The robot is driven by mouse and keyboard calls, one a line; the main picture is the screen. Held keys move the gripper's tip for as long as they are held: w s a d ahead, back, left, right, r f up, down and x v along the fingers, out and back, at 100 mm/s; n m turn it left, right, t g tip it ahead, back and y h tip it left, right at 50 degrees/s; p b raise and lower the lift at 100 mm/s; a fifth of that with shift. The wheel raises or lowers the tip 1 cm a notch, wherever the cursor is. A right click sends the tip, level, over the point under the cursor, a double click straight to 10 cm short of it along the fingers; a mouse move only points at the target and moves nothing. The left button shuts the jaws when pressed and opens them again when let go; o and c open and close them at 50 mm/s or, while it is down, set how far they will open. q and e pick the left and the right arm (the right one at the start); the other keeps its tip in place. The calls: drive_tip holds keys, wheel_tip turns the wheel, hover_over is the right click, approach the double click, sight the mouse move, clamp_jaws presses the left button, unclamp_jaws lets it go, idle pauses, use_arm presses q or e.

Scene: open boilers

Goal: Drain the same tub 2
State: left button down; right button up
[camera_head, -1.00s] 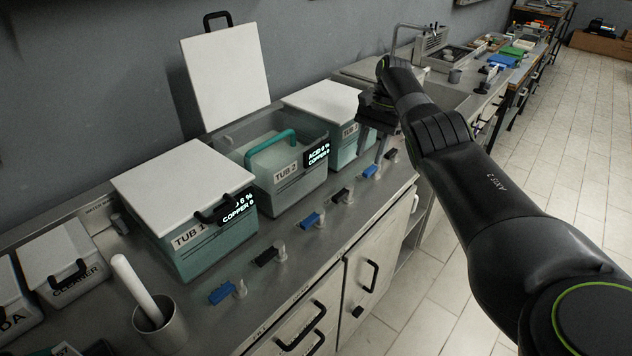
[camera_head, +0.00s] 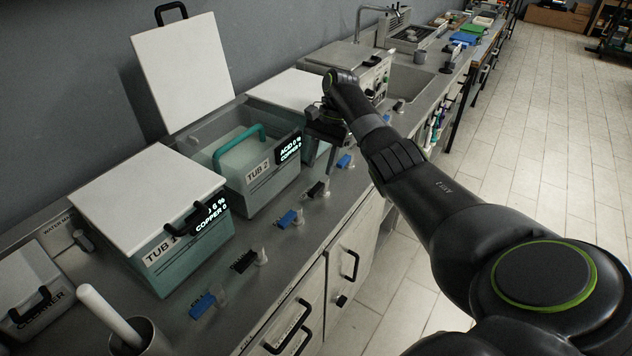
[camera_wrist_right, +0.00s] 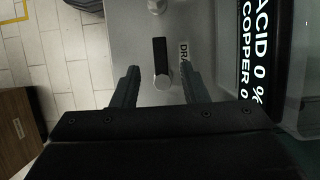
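Tub 2 (camera_head: 262,182) stands open in the head view, its white lid (camera_head: 185,70) raised against the wall. A teal handle (camera_head: 238,141) arches over its opening. Its display (camera_head: 289,147) reads acid 0 %, copper 0. A black-handled valve (camera_head: 316,190) and a blue-handled one (camera_head: 287,219) sit in front. My right gripper (camera_head: 328,140) is beyond tub 2's right corner, above the counter. In the right wrist view the right gripper (camera_wrist_right: 161,75) is open, its fingers either side of a black valve handle (camera_wrist_right: 160,52) beside a partly hidden label, "DRA". Contact cannot be told. My left gripper is out of view.
Closed tub 1 (camera_head: 165,260) stands left of tub 2, and another closed tub lies partly behind my right gripper. Several valves line the counter's front. A cup with a white rod (camera_head: 110,315) stands near. The floor right (camera_head: 510,130) is clear.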

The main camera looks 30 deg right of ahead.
sight(315, 189)
drive_tip(key=p+x, duration=0.1)
drive_tip(key=x, duration=0.4)
drive_tip(key=shift+a+f, duration=0.1)
drive_tip(key=shift+f, duration=0.1)
drive_tip(key=shift+s+a+f, duration=0.1)
drive_tip(key=shift+a+f, duration=0.05)
drive_tip(key=shift+f, duration=0.25)
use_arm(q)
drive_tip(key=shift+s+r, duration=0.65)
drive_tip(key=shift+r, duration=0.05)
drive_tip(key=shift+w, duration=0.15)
use_arm(e)
clamp_jaws()
